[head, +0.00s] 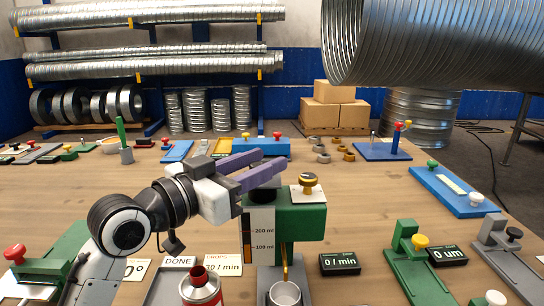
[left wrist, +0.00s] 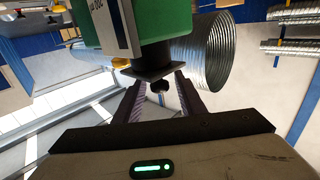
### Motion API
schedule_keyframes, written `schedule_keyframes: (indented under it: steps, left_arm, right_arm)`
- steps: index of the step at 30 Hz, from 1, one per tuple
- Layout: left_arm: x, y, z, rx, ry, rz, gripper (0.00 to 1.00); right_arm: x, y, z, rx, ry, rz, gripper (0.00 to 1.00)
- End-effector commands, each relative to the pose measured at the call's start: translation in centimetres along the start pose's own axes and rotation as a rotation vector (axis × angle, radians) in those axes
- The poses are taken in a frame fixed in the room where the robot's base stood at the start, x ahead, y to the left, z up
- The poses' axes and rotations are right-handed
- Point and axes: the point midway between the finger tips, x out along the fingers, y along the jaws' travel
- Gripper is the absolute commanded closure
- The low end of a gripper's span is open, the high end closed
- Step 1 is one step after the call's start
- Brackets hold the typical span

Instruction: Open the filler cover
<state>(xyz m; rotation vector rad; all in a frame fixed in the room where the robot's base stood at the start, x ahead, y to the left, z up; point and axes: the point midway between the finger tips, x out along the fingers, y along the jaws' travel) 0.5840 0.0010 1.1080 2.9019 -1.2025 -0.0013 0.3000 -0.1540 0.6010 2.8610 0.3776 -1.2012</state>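The green dispenser (head: 300,218) has a scale marked 200 ml and 100 ml. Its black filler cover (head: 264,183) is on the left top and partly hidden by my left gripper. My right gripper is not in view.
A yellow-topped knob (head: 308,182) stands on the dispenser's right side. Open wood lies behind.

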Motion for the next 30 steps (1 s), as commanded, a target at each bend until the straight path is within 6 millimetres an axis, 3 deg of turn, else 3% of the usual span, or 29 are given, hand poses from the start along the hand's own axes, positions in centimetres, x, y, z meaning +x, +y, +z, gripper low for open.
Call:
schedule_keyframes:
  steps: [6, 17, 23, 30]
  left_arm:
    - [2.6, 0.1, 0.0, -0.001, 0.000, 0.001, 0.63]
    - [3.1, 0.0, 0.0, 0.001, 0.000, 0.000, 0.63]
    - [3.1, 0.0, 0.0, 0.000, 0.000, 0.000, 0.97]
    - [2.9, -0.2, 0.0, 0.001, -0.001, 0.000, 1.00]
  right_arm:
    - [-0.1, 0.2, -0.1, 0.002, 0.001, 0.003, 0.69]
    - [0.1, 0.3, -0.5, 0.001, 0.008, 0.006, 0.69]
    - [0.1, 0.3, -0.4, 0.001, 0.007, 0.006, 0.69]
    - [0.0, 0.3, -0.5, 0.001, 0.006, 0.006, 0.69]
